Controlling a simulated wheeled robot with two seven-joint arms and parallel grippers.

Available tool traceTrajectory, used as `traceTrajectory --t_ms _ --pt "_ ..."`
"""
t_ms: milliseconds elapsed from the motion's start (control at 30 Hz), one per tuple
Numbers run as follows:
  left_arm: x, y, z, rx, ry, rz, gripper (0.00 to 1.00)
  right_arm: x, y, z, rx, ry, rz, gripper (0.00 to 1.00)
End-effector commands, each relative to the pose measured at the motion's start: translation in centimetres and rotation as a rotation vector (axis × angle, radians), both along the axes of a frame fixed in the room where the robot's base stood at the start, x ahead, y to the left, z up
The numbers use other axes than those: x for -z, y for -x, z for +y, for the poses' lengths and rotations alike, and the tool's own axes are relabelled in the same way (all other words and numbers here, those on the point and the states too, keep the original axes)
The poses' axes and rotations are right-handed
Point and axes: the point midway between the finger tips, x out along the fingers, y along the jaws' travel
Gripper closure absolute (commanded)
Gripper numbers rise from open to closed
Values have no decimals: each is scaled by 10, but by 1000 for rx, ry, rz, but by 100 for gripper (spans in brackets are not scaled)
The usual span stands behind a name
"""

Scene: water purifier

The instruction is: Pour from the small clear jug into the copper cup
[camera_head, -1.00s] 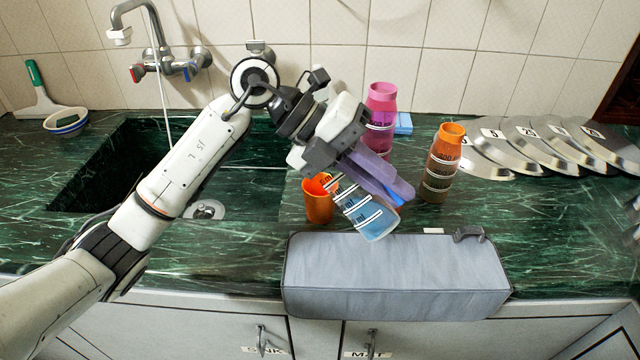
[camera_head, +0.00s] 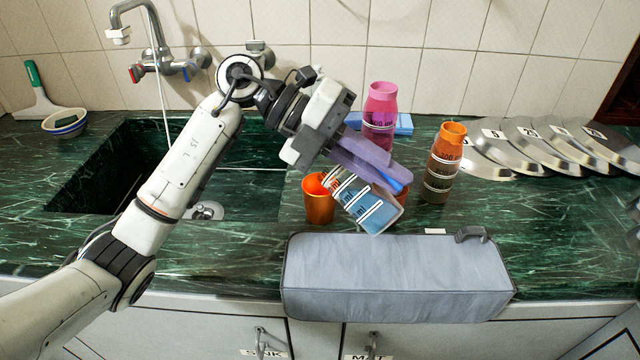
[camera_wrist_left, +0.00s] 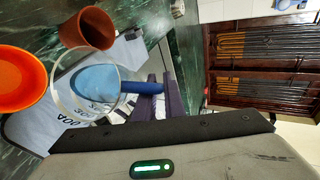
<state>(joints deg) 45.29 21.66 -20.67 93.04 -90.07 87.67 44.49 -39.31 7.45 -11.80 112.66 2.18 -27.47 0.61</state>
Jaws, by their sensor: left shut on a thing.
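My left gripper (camera_head: 388,174) is shut on the blue handle of the small clear jug (camera_head: 365,205) and holds it tilted above the counter, mouth toward the upper left. Blue liquid shows in the jug. In the left wrist view the jug (camera_wrist_left: 70,108) shows its round mouth, with the purple fingers (camera_wrist_left: 160,98) at its handle. A brown, copper-coloured cup (camera_wrist_left: 92,28) stands beyond the jug there; in the head view the jug hides most of it, leaving a reddish sliver (camera_head: 404,191). My right gripper is not in view.
A bright orange cup (camera_head: 318,200) stands just left of the jug's mouth. A pink bottle (camera_head: 380,110) and an orange-brown bottle (camera_head: 443,165) stand behind and to the right. A grey case (camera_head: 395,275) lies in front. The sink (camera_head: 110,165) is at left; metal plates (camera_head: 545,145) lie at right.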

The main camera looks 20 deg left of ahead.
Motion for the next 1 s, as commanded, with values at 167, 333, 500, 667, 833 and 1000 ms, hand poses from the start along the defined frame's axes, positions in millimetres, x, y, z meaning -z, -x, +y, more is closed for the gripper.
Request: traceTrajectory --t_ms 167,333,500,667,833,1000 --pt "-3 -1 2 0 29 13 100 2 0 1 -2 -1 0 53" --pt "-5 -1 3 1 39 17 100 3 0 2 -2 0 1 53" --pt "-6 -2 4 0 47 20 100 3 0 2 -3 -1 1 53" --pt "-6 -2 4 0 54 25 100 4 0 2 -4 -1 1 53" --pt "-7 -3 5 0 64 30 100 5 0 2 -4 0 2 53" --pt "-8 -3 6 0 74 34 100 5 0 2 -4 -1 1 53"
